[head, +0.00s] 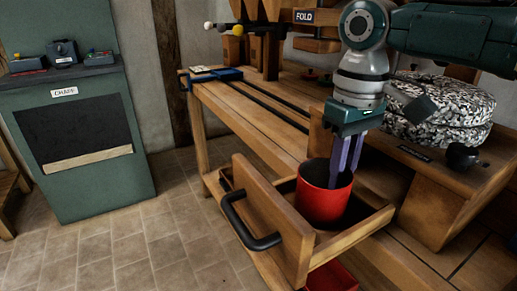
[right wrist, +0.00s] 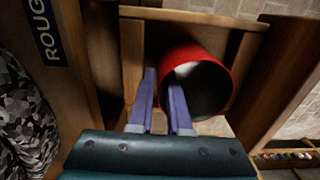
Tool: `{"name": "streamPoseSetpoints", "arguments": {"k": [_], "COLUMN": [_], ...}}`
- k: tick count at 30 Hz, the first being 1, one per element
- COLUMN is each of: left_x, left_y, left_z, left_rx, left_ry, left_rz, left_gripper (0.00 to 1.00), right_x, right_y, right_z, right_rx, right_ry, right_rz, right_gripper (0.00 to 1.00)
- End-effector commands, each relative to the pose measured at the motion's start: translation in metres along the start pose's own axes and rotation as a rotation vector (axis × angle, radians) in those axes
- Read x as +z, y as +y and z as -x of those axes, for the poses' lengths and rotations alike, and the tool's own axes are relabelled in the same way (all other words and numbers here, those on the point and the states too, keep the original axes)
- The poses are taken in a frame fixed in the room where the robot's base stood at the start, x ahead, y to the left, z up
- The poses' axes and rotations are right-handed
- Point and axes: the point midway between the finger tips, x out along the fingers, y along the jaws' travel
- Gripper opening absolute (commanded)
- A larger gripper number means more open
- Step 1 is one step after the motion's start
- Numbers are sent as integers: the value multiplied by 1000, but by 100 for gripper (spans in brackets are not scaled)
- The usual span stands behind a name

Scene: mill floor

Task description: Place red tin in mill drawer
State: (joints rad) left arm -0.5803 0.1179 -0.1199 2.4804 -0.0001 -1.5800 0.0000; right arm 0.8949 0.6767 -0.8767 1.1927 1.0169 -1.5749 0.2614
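The red tin (head: 323,200) stands upright inside the pulled-out wooden mill drawer (head: 368,226), close behind its front panel. In the right wrist view the tin (right wrist: 228,68) shows its open mouth and dark, empty-looking inside. My right gripper (head: 346,170) points down at the tin's rim, one finger over the mouth and the other outside the wall. In the right wrist view a gap shows between the fingers (right wrist: 163,88), so they look parted. Whether either finger touches the wall cannot be told. My left gripper is out of view.
The drawer front has a black handle (head: 245,224). Speckled millstones (head: 438,108) and a black knob (head: 462,156) are right of my gripper. A green chaff cabinet (head: 85,135) stands at the left. Another red container (head: 333,277) is below the drawer. The tiled floor between is clear.

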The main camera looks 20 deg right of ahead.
Motion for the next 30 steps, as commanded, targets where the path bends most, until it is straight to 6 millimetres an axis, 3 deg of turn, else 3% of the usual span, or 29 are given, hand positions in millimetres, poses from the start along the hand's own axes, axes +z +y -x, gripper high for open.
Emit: {"name": "streamPoseSetpoints", "arguments": {"k": [6, 13, 18, 30], "left_x": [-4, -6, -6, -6], "left_y": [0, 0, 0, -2], "left_z": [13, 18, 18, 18], "left_rx": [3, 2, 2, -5], "left_ry": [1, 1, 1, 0], "left_rz": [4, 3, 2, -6], "left_gripper": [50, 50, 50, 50], "right_x": [-1, -1, 0, 0], "right_y": [0, 0, 0, 0], "right_z": [54, 94, 106, 106], "right_rx": [1, 0, 0, 0], "right_ry": [6, 3, 2, 1], "right_rz": [1, 0, -1, -1], "right_gripper": [16, 16, 16, 16]}}
